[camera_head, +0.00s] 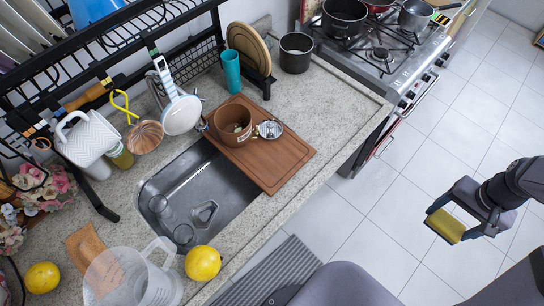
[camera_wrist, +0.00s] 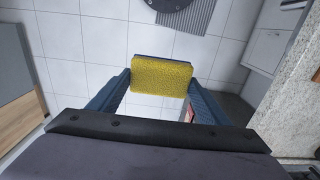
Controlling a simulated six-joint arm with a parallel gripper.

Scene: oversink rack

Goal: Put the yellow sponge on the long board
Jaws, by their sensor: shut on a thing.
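The yellow sponge (camera_head: 445,226) is held between the fingers of my gripper (camera_head: 462,212), above the tiled floor at the right of the head view. In the wrist view, the sponge (camera_wrist: 162,76) shows its yellow face, with a dark layer along its far edge, and my gripper (camera_wrist: 160,84) is shut on its two ends. The long board (camera_head: 281,163) is a brown wooden board lying across the right part of the sink, well to the left of my gripper. A brown pot (camera_head: 232,122) and a small patterned item (camera_head: 269,130) stand on its far part.
The near part of the board is bare. The sink (camera_head: 180,212) holds glassy items. A clear jug (camera_head: 135,278) and lemons (camera_head: 203,263) stand on the near counter. A dish rack (camera_head: 105,45) overhangs the back. The stove (camera_head: 380,60) carries pots. Open floor lies between counter and gripper.

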